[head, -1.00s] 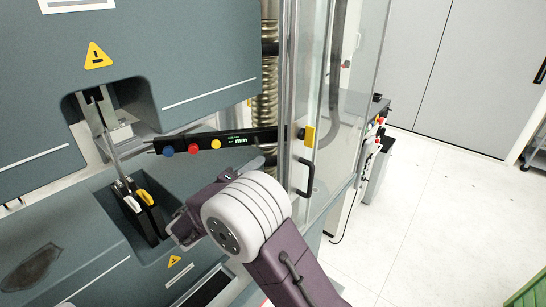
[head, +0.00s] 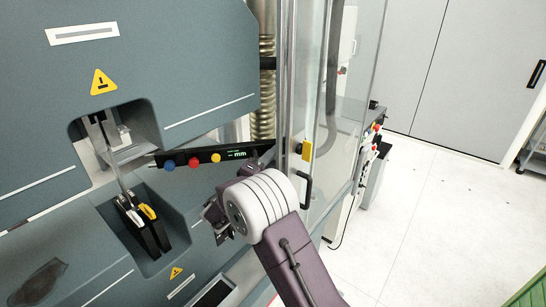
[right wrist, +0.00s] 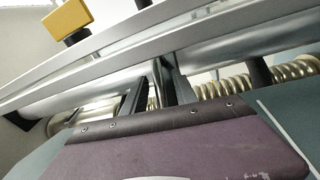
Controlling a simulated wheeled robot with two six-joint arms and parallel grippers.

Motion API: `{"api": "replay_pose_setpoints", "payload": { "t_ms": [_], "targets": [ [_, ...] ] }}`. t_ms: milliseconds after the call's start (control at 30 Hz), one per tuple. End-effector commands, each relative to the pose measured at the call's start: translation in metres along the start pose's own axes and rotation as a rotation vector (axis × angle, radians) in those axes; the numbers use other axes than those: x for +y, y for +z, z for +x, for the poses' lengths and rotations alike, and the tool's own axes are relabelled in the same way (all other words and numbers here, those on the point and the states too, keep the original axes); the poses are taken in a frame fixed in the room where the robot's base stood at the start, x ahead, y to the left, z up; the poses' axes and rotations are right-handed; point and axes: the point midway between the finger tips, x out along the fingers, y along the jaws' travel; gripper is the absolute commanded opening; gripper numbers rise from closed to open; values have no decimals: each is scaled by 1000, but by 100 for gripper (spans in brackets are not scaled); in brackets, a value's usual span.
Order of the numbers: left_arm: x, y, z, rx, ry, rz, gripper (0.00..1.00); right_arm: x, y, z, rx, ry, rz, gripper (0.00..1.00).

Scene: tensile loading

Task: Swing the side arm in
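The side arm (head: 213,157) is a dark bar with blue, red and yellow knobs and a small "mm" display. In the head view it reaches leftward from beside the glass guard, its left end a little right of the upper grip opening. A thin upright specimen (head: 116,168) stands between the upper grip and the lower clamp (head: 143,222), which has white and yellow levers. My right gripper (head: 213,218) is below the side arm and right of the lower clamp, apart from the clamp. My left gripper is out of view.
A clear guard door with a black handle (head: 305,190) and a yellow latch (head: 306,151) stands right of the side arm. The yellow latch also shows in the right wrist view (right wrist: 71,20). Ribbed metal bellows (head: 265,85) are behind. Open floor lies at right.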

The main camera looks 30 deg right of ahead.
Motion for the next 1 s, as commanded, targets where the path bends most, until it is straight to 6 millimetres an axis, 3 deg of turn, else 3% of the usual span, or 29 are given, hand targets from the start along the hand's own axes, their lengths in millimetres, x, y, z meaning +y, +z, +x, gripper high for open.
{"api": "replay_pose_setpoints", "payload": {
  "t_ms": [67, 200, 1000],
  "targets": [
    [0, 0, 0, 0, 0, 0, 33, 0, 0, 0, 0, 0, 0, 34],
    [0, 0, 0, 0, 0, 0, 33, 0, 0, 0, 0, 0, 0, 0],
    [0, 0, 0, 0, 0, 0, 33, 0, 0, -1, 0, -1, -1, 0]
  ]
}}
